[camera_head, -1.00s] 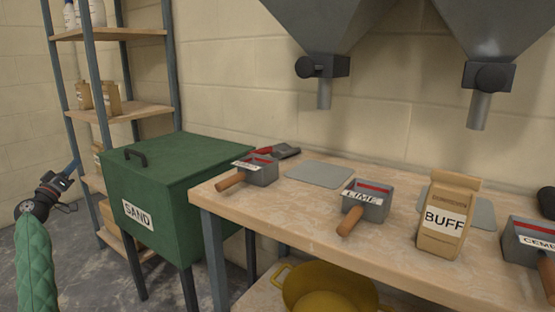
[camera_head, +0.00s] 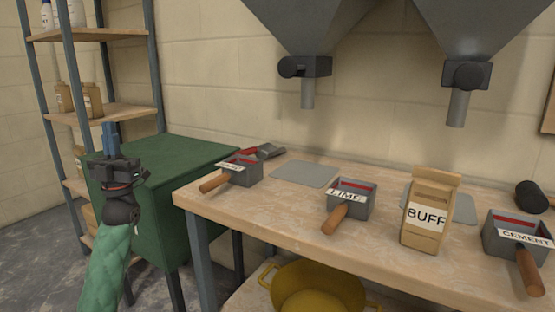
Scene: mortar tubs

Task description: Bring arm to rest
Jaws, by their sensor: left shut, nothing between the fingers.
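My left arm, in a green quilted sleeve, comes up from the lower left in the head view. My left gripper (camera_head: 111,140) is raised in front of the green sand bin (camera_head: 195,160) and hides the bin's left part and its label. Its blue fingers point up and are shut, with nothing in them. It is apart from the workbench (camera_head: 270,215). My right gripper does not show.
On the bench stand a scoop box (camera_head: 243,171) at the left, the LIME box (camera_head: 352,199), the BUFF bag (camera_head: 428,212) and the CEMENT box (camera_head: 515,238). Two hoppers with spouts (camera_head: 308,92) (camera_head: 457,107) hang above. A yellow tub (camera_head: 318,285) is below. Shelves (camera_head: 120,110) stand at the back left.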

